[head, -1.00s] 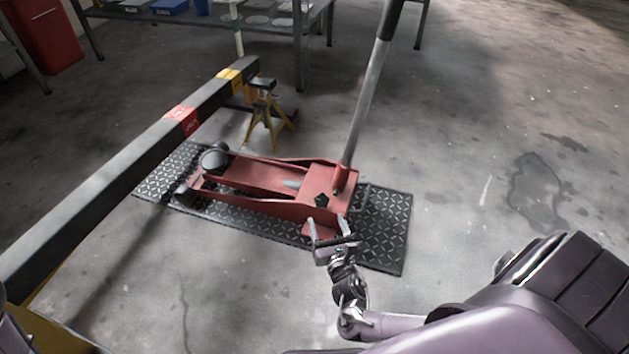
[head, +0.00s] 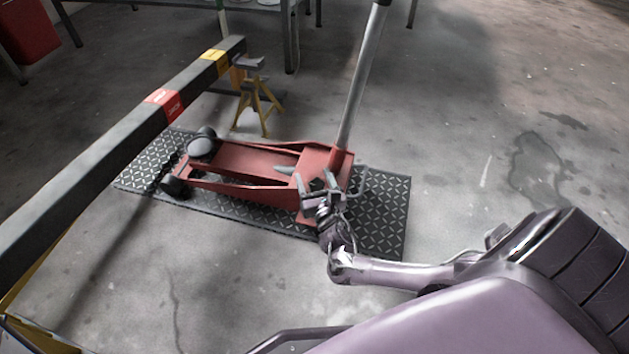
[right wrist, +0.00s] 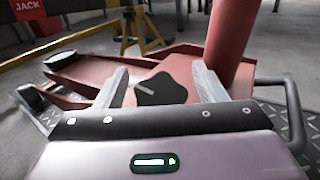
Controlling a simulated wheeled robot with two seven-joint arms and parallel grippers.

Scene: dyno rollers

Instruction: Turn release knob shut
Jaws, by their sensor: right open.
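The release knob (right wrist: 160,89) is a dark lobed knob with a pale line on it, on top of the red floor jack (head: 240,163). In the right wrist view it sits between the two fingers of my right gripper (right wrist: 160,85), with gaps showing on both sides. My right gripper (head: 318,185) is open over the handle end of the jack in the head view, where it partly hides the knob. Whether the fingers reach down to the knob's height I cannot tell. My left gripper is not in view.
The jack's long handle (head: 362,85) rises beside the gripper. The jack stands on a black tread mat (head: 385,205). A dark beam (head: 110,145) with red and yellow bands runs along the left. A yellow jack stand (head: 255,100) stands behind. Floor at right is clear.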

